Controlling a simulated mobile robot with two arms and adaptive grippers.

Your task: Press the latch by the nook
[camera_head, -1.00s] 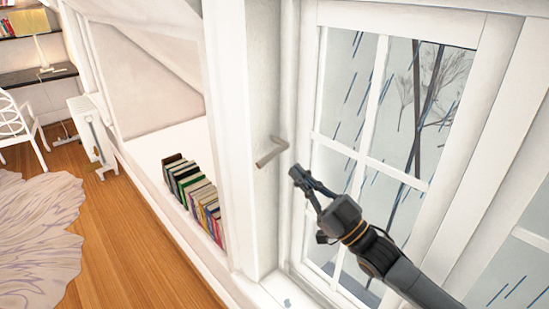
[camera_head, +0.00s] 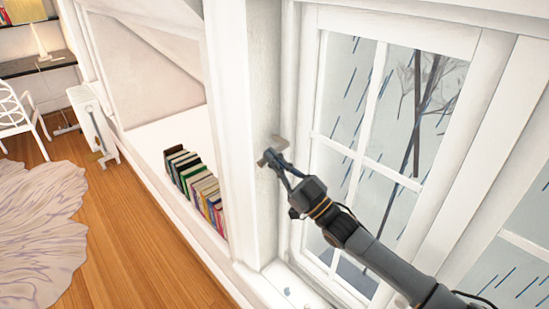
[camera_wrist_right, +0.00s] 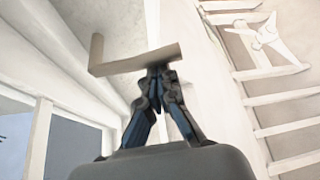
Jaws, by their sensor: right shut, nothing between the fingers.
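The latch (camera_head: 280,142) is a small beige-grey lever handle on the white wall post between the nook and the window. In the right wrist view the latch (camera_wrist_right: 135,63) is an L-shaped bar right at the fingertips. My right gripper (camera_head: 272,157) is shut and empty, its tips at the latch and overlapping it in the head view. In the right wrist view the fingertips (camera_wrist_right: 158,72) meet the bar's lower edge and look to be touching it. The nook (camera_head: 160,125) lies to the left of the post. My left gripper is not in view.
A row of books (camera_head: 195,185) stands on the nook's ledge. The window (camera_head: 380,130) is to the right of the post, behind my right arm. A radiator (camera_head: 93,118), a white chair (camera_head: 18,118) and a rug (camera_head: 40,225) are at the left.

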